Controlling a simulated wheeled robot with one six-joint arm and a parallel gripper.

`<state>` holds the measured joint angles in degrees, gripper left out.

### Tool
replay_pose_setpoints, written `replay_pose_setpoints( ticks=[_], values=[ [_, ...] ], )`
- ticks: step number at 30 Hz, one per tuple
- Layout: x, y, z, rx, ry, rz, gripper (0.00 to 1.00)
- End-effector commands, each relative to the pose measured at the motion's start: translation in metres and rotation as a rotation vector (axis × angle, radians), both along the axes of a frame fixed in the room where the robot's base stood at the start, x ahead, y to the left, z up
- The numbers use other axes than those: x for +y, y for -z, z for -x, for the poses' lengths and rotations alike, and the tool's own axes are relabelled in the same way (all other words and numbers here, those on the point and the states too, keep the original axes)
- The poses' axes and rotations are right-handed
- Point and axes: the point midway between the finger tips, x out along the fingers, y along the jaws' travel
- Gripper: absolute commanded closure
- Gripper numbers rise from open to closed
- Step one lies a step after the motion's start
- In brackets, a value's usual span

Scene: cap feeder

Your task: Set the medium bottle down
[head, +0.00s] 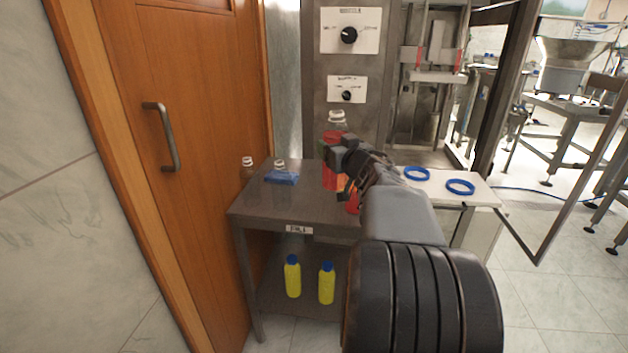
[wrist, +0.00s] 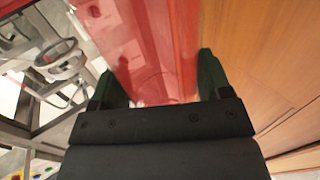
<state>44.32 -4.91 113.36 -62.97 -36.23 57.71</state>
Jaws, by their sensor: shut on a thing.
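My gripper (head: 343,157) is shut on a see-through bottle with red contents (head: 331,178), likely the medium bottle. Its clear neck and pale cap rise above the gripper in the head view. In the wrist view the red bottle (wrist: 155,40) fills the space between the two fingers of my gripper (wrist: 156,78). The bottle looks upright over the right part of the grey table (head: 255,207). My gripper and arm hide part of it, and I cannot tell whether its base touches the tabletop. More red and orange shows just below the gripper, partly hidden.
Two clear bottles with white caps (head: 247,168) (head: 280,165) stand at the table's left, by a blue item (head: 283,178). Blue rings (head: 417,173) (head: 460,187) lie on a white surface at right. Yellow bottles (head: 292,277) (head: 326,284) stand on the lower shelf. A wooden door (head: 205,130) is left.

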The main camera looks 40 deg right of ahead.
Motion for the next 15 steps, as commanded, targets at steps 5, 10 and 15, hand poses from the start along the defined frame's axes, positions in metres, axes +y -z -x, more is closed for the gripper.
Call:
replay_pose_setpoints(
  ticks=[5, 10, 15],
  values=[
    [0.001, 0.030, -0.040, -0.002, -0.003, 0.000, 0.71],
    [0.002, 0.051, -0.059, -0.003, -0.002, 0.002, 0.71],
    [0.004, 0.060, -0.070, -0.004, -0.004, 0.003, 0.71]
  ],
)
